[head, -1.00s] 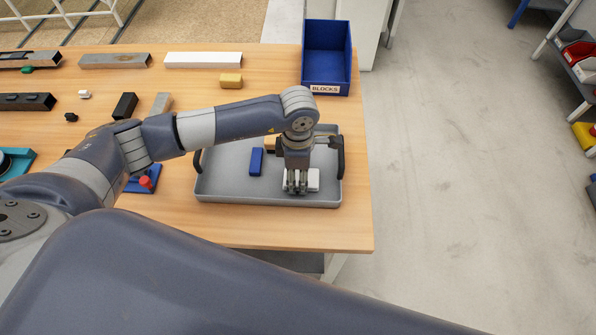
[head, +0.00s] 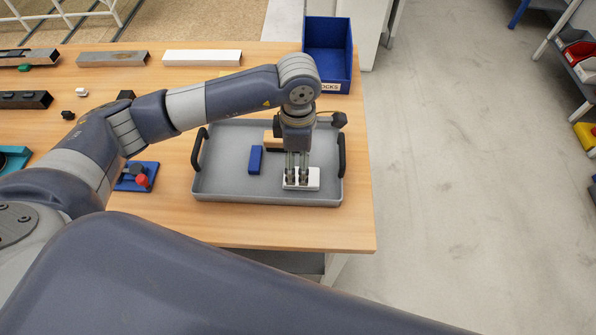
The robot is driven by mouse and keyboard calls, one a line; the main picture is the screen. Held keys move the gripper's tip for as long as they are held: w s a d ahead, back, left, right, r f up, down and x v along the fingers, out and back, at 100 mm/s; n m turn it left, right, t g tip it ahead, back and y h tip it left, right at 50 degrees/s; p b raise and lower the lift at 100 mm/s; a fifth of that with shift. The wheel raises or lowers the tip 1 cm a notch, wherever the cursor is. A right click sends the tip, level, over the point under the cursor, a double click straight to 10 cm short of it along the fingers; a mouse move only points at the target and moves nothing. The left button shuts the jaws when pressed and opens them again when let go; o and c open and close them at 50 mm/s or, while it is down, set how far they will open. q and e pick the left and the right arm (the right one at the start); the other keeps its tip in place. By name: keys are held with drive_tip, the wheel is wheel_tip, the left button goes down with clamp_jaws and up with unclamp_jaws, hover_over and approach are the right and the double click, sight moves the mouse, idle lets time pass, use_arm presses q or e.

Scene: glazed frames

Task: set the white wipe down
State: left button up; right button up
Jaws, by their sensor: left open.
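The white wipe (head: 313,180) is a small white block lying in the grey tray (head: 225,189), near its front right. My left gripper (head: 297,182) points down right at the wipe, with its fingers open. The fingers cover part of the wipe, and I cannot tell whether they touch it. A blue block (head: 255,160) lies in the tray to the left of the gripper. A tan and dark block (head: 271,141) sits behind, partly hidden by my gripper. My right gripper does not show.
A blue bin (head: 328,50) labelled for blocks stands behind the tray. Metal bars and a white bar (head: 202,57) lie along the table's back. A blue fixture with a red knob (head: 142,181) is left of the tray. The table's front right corner is clear.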

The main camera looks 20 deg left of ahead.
sight(298, 177)
use_arm(q)
wheel_tip(298, 177, up, 6)
drive_tip(key=b, duration=0.1)
drive_tip(key=shift+r, duration=0.2)
drive_tip(key=shift+s, duration=0.1)
idle(0.4)
